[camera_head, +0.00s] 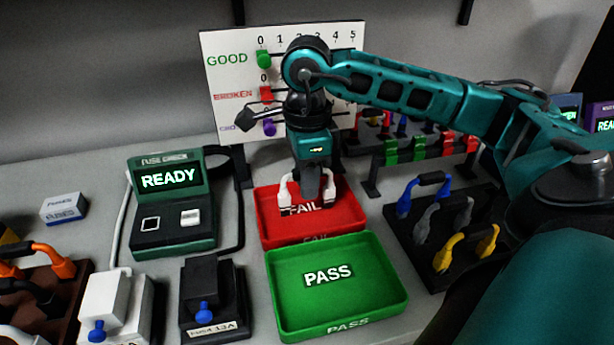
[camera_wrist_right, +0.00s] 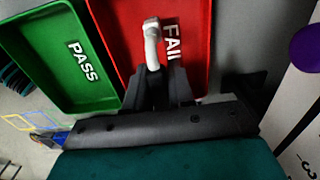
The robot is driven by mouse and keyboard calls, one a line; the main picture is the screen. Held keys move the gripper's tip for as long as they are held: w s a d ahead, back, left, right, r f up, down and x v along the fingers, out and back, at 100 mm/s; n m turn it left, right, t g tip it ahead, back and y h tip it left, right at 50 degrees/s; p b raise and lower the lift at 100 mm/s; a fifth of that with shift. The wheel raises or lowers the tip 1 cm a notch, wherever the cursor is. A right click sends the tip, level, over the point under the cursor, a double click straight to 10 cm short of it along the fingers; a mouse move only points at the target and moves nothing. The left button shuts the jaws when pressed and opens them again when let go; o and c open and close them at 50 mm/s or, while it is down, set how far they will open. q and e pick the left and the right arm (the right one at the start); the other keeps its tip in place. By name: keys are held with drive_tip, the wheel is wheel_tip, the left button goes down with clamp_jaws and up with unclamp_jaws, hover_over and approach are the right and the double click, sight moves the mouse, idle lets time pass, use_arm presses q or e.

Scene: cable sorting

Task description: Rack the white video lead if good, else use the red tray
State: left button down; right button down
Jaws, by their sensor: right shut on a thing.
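My right gripper (camera_head: 309,192) is shut on the white video lead (camera_head: 285,190) over the red tray (camera_head: 346,221), which is marked FAIL. The lead arches across the fingers, with a white end on each side. In the right wrist view the white lead (camera_wrist_right: 152,45) stands out beyond my fingers (camera_wrist_right: 160,88), in front of the red tray (camera_wrist_right: 118,35). I cannot tell whether it touches the tray floor. A black rack (camera_head: 420,262) at the right holds blue, grey and yellow leads. My left gripper is not in view.
The green PASS tray (camera_head: 370,290) is empty, in front of the red one. A fuse checker (camera_head: 172,232) reading READY stands left, with fuse boxes before it. A counting board (camera_head: 225,78) stands behind.

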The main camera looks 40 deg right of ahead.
drive_tip(key=shift+f+b, duration=0.5)
drive_tip(key=shift+b, duration=0.05)
idle(0.9)
drive_tip(key=c, duration=0.9)
unclamp_jaws()
drive_tip(key=shift+o, duration=0.6)
drive_tip(key=o, duration=0.5)
drive_tip(key=shift+c, duration=0.2)
drive_tip(key=shift+r, duration=0.15)
drive_tip(key=shift+r+p, duration=3)
drive_tip(key=shift+r, duration=0.95)
